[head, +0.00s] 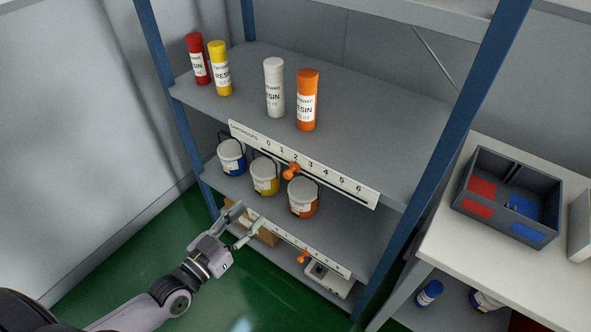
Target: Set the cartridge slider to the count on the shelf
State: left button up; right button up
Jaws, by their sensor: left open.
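On the upper shelf (385,130) stand a red cartridge (197,60), a yellow one (220,70), a white one (274,88) and an orange one (307,100), all upright. On that shelf's front edge is a white cartridge scale (335,176) marked 0 to 6. Its orange slider knob (291,170) sits close below the 2. My left gripper (249,219) is open and empty, low in front of the shelf unit, left of and below the knob and apart from it. My right gripper is not in view.
Blue, yellow and orange-labelled buckets (303,197) stand on the middle shelf. A cardboard box (266,236) is below. At right, a table (455,236) bears a divided grey bin (485,228).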

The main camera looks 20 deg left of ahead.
aim_at(286, 176)
pick_arm(q)
jog(key=p+x, duration=0.1)
jog(key=x, duration=1.6)
jog(key=shift+f, duration=0.15)
jog(key=shift+c, duration=0.2)
jog(key=shift+a, duration=0.1)
grip_shut()
